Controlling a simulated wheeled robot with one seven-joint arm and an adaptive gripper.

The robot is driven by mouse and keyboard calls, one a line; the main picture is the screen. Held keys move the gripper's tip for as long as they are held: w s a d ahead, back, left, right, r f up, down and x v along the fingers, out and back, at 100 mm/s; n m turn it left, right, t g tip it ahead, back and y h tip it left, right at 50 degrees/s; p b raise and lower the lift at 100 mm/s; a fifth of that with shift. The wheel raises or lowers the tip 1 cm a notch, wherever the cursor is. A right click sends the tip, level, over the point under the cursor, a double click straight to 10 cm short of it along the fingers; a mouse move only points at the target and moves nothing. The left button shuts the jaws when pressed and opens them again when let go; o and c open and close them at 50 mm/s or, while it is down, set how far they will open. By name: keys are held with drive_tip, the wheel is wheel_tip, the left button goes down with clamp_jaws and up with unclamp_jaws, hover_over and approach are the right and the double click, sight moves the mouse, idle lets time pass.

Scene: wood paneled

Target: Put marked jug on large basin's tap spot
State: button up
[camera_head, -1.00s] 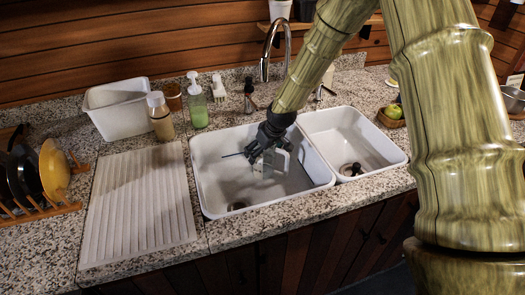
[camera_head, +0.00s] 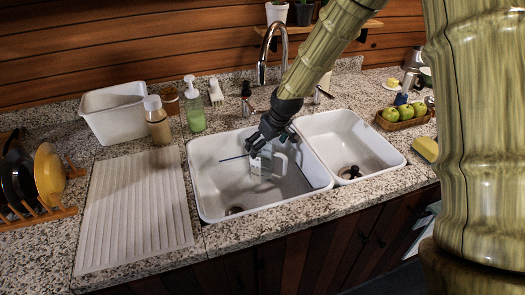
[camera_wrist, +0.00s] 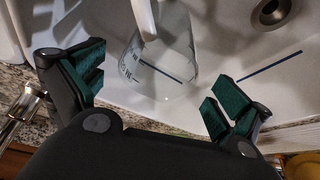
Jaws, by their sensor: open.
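The marked jug (camera_wrist: 165,55) is clear, with dark measuring marks on its side and a pale handle. In the wrist view it stands in the upper middle, inside the large basin. In the head view the jug (camera_head: 257,166) is in the large basin (camera_head: 213,190), partly hidden behind my gripper (camera_head: 262,150). My gripper (camera_wrist: 155,88) is open, its green-padded fingers spread left and right of the jug's near side. I cannot tell whether either finger touches it. The tap (camera_head: 263,62) rises behind the basin.
A smaller basin (camera_head: 388,165) is to the right. A ribbed drainboard (camera_head: 135,205), white tub (camera_head: 113,118), soap bottle (camera_head: 194,112) and tan-filled bottle (camera_head: 158,125) are to the left. A thin dark stick-like line (camera_wrist: 270,66) shows beside the jug.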

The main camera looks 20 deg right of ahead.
drive_tip(key=shift+v, duration=2.6)
